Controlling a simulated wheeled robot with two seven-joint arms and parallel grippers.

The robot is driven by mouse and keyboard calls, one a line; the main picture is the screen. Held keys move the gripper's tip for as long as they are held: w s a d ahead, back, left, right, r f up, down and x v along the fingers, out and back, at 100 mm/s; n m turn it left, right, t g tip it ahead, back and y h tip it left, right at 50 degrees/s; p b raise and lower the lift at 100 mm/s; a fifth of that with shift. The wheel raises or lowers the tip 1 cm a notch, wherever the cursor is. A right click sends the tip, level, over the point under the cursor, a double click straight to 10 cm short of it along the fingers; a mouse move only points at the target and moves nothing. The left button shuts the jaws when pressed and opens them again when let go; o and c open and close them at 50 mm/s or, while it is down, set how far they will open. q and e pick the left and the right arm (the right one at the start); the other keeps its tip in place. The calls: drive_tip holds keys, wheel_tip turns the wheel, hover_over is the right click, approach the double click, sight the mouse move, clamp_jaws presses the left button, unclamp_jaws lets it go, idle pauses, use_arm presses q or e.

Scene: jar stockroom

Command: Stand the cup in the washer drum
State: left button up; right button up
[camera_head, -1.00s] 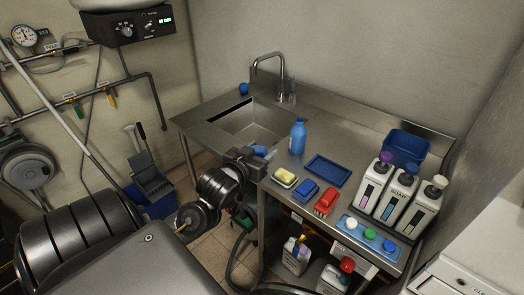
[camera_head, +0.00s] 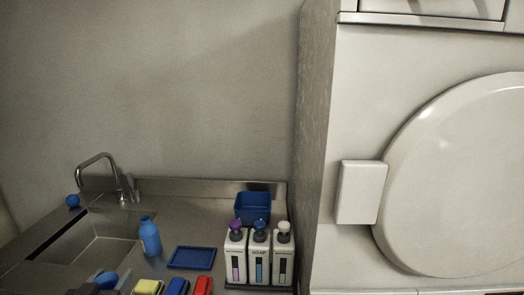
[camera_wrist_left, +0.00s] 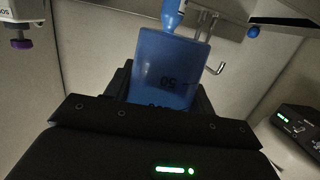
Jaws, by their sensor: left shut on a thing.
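My left gripper (camera_head: 97,287) shows at the bottom left edge of the head view. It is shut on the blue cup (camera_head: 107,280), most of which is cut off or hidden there. In the left wrist view the cup (camera_wrist_left: 170,75) is a blue, flat-sided piece with dark marks such as "50", held between the fingers. The white washer (camera_head: 350,110) stands at the right with a large round door (camera_head: 465,180). The door looks shut, and the drum inside is hidden. My right gripper is out of view.
The steel counter holds a sink, a tap (camera_head: 95,158), a blue bottle (camera_head: 149,237), a blue tray (camera_head: 192,257), a blue bin (camera_head: 253,207) and three pump jugs (camera_head: 259,255). Yellow, blue and red items line the front. A white box (camera_head: 361,192) juts out beside the door.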

use_arm(q)
drive_tip(key=d+m+h, duration=0.1)
drive_tip(key=d+h, duration=0.1)
drive_tip(key=d, duration=1.4)
drive_tip(key=shift+w+d+m+h, duration=0.2)
drive_tip(key=shift+m+h, duration=0.1)
drive_tip(key=shift+m, duration=0.1)
drive_tip(key=shift+f, duration=0.1)
drive_tip(key=a+y, duration=0.1)
drive_tip(key=a, duration=0.5)
drive_tip(key=a+n+y, duration=0.1)
drive_tip(key=a, duration=0.5)
drive_tip(key=a+r+n+y, duration=0.1)
drive_tip(key=a, duration=0.5)
drive_tip(key=shift+s, duration=0.15)
drive_tip(key=shift+a+n, duration=0.1)
drive_tip(key=shift+n, duration=0.2)
